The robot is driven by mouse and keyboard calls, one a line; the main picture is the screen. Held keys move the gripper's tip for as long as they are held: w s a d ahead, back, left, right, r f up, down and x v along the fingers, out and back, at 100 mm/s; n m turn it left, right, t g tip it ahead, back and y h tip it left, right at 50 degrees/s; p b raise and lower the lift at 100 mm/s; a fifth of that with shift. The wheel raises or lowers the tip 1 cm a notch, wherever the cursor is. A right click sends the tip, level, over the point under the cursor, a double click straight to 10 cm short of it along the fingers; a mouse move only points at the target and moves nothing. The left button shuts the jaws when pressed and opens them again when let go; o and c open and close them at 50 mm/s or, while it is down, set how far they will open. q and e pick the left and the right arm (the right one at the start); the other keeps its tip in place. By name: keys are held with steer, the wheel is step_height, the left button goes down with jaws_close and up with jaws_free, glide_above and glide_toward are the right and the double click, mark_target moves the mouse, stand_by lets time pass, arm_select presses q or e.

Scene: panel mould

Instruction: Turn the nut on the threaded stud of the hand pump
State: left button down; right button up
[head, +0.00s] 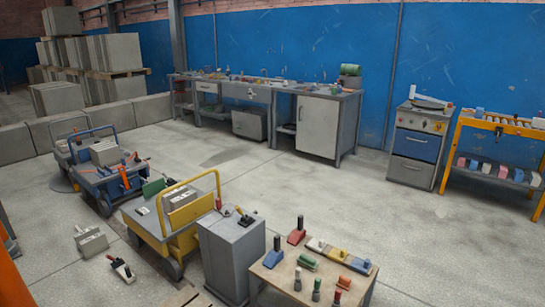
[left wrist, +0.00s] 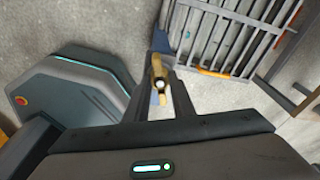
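My left gripper (left wrist: 161,80) shows in the left wrist view, pointing down over the floor. A tan, brass-like piece (left wrist: 158,68) with a small bright round spot lies between its fingers in the picture. I cannot tell whether the fingers grip it or it is below them. A blue strip shows behind it. I cannot make out the hand pump, its threaded stud or the nut with certainty in either view. Neither gripper shows in the head view, and my right gripper is in no view.
In the head view, a wooden table (head: 315,280) with small tools stands in front, beside a grey cabinet (head: 232,260) and yellow-handled cart (head: 165,235). The middle floor is clear.

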arm_select(q)
steer(key=shift+f+m+b, duration=0.2)
steer(key=shift+m+b, duration=0.7)
steer(key=shift+b, duration=0.05)
steer(key=shift+r+m+b, duration=0.1)
steer(key=shift+m+b, duration=0.35)
steer(key=shift+m, duration=0.25)
steer(key=shift+r, duration=0.1)
steer(key=shift+m+g+b, duration=0.3)
steer(key=shift+m+b, duration=0.1)
steer(key=shift+m, duration=0.2)
steer(key=shift+w+d+f+m+y+b, duration=0.1)
steer(key=shift+f+m+y+b, duration=0.15)
steer(key=shift+m+b, duration=0.45)
steer(key=shift+r+m, duration=0.25)
steer(key=shift+m, duration=0.35)
